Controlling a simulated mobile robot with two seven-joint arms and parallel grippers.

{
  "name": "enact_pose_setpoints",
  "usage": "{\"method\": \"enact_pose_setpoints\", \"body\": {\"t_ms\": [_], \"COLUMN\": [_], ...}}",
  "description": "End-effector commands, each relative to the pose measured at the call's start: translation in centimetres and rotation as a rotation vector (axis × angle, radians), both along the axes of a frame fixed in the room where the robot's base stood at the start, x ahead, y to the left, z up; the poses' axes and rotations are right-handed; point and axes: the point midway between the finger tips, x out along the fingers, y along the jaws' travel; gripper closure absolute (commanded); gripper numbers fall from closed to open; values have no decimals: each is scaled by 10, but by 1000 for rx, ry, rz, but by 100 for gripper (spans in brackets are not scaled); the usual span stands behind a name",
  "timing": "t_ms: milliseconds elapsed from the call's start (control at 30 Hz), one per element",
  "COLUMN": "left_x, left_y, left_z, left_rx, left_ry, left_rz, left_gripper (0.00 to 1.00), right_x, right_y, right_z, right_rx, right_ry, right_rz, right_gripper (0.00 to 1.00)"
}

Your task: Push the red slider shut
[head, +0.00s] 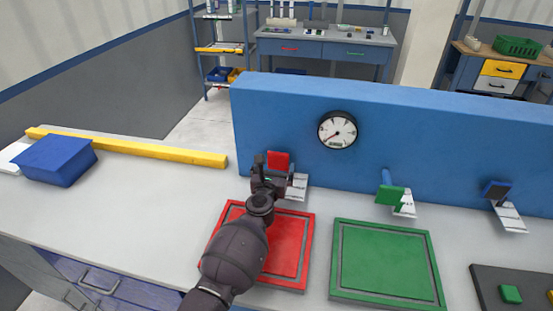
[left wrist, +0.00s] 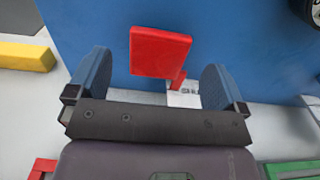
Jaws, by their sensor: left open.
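The red slider (head: 278,160) is a red plate on a stem at the foot of the blue panel, with a pale marked scale (head: 298,187) beside it. In the left wrist view the red slider (left wrist: 160,52) stands upright in front of the blue panel, between and beyond the fingertips. My left gripper (head: 268,172) is right at the slider and partly covers it in the head view. In the left wrist view my left gripper (left wrist: 155,85) is open with nothing between its fingers. Whether a finger touches the slider cannot be told. My right gripper is not in view.
The blue panel (head: 420,130) carries a round gauge (head: 337,130). A red tray (head: 295,245) and a green tray (head: 385,262) lie in front.

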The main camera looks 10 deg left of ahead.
Motion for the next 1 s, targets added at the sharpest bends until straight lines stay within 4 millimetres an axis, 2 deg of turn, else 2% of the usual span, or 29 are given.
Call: {"method": "enact_pose_setpoints", "body": {"t_ms": [200, 400, 600, 1000], "left_x": [-33, -52, -59, -59], "left_y": [0, 0, 0, 0], "left_z": [2, 1, 1, 0], "left_rx": [-2, -1, 0, 0], "left_ry": [0, 0, -1, -1], "left_rz": [2, 1, 1, 1], "left_gripper": [2, 2, 2, 2], "right_x": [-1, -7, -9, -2], "right_y": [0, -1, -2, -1], "right_z": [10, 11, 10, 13], "right_rx": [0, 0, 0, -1], "right_ry": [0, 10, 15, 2], "right_rz": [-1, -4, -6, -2], "right_gripper": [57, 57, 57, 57]}}
